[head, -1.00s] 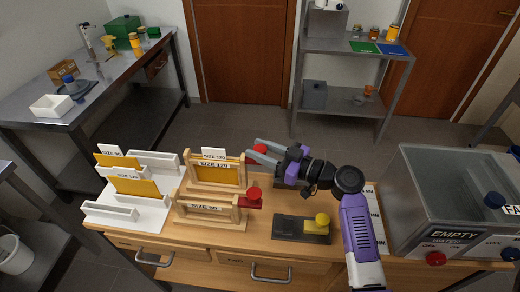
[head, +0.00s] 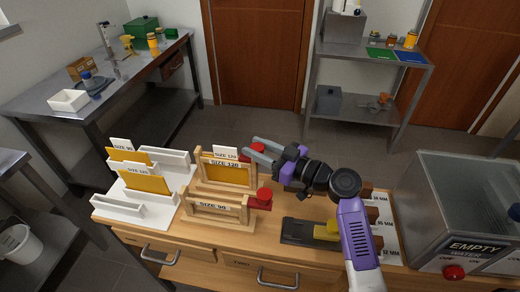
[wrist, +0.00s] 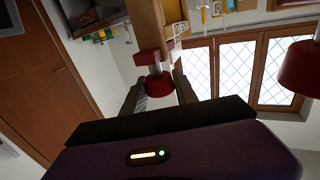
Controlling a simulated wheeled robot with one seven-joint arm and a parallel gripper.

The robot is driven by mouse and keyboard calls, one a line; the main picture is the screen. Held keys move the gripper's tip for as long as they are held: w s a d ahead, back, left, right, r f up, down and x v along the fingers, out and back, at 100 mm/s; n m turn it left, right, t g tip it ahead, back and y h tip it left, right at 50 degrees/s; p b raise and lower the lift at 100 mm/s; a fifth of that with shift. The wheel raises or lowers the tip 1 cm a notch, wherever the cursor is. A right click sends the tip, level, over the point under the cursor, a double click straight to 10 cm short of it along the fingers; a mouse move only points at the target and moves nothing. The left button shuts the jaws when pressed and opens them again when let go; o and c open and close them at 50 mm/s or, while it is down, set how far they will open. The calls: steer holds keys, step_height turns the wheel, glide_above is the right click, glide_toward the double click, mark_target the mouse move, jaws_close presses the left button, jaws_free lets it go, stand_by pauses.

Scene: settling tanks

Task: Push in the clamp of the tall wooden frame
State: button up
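The tall wooden frame (head: 228,171), marked SIZE 120 and holding a yellow sheet, stands at the back of the counter. Its red clamp (head: 258,148) is at the frame's upper right, partly hidden by my gripper (head: 247,149). My gripper reaches in from the right, its fingers apart on either side of the clamp. In the wrist view the red clamp knob (wrist: 159,86) sits between the fingertips (wrist: 158,90), with a red block behind it against the wood. I cannot tell whether the fingers touch the knob.
A shorter wooden frame (head: 221,208), marked SIZE 90, stands in front with its own red knob (head: 264,196). A white rack (head: 148,206) is to the left. A tank (head: 462,190) stands right.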

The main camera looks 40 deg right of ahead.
steer(key=o, duration=0.4)
steer(key=shift+w+a, duration=0.15)
steer(key=b+v, duration=0.2)
steer(key=v, duration=0.6)
steer(key=shift+b, duration=0.35)
steer(key=shift+w, duration=0.1)
